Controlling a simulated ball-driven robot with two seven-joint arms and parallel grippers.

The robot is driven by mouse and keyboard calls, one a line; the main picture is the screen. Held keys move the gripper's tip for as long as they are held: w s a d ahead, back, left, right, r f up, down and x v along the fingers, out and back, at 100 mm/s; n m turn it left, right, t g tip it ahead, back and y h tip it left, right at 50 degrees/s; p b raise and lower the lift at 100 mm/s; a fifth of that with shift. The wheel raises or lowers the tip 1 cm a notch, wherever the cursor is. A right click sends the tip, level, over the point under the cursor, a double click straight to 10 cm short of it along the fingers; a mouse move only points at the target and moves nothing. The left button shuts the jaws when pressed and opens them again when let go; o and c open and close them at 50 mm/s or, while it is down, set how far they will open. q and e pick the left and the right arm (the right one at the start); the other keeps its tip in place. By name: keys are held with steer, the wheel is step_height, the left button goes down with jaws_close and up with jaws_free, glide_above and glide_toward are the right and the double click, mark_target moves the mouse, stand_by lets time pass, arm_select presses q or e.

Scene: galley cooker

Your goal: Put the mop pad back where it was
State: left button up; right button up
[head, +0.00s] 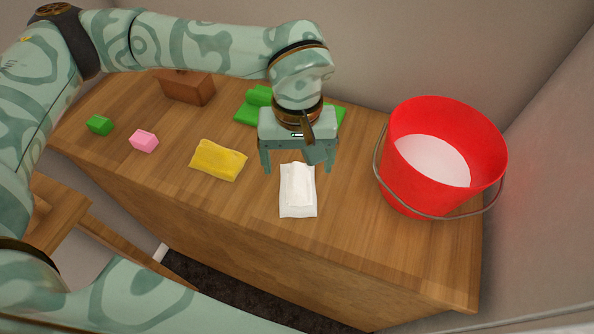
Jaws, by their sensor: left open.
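A flat white pad (298,203) with a raised strip along its middle lies on the wooden counter; it looks like the mop pad. My left gripper (297,168) is open and empty, pointing down, with its two fingers spread just behind and above the pad's far end. I cannot tell the exact height of the fingertips. A green folded item (254,98) lies behind the gripper and is partly hidden by it. My right gripper is not in view.
A red bucket (404,194) with whitish contents and a wire handle stands at the right. A yellow cloth (218,160), a pink block (144,141), a green block (99,125) and a brown block (187,88) are at the left. The counter (370,245) is clear in front.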

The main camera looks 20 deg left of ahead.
mark_target(297, 173)
arm_select(q)
step_height(297, 173, up, 6)
steer(key=p, duration=0.1)
steer(key=shift+r, duration=0.25)
steer(key=shift+w+a, duration=0.1)
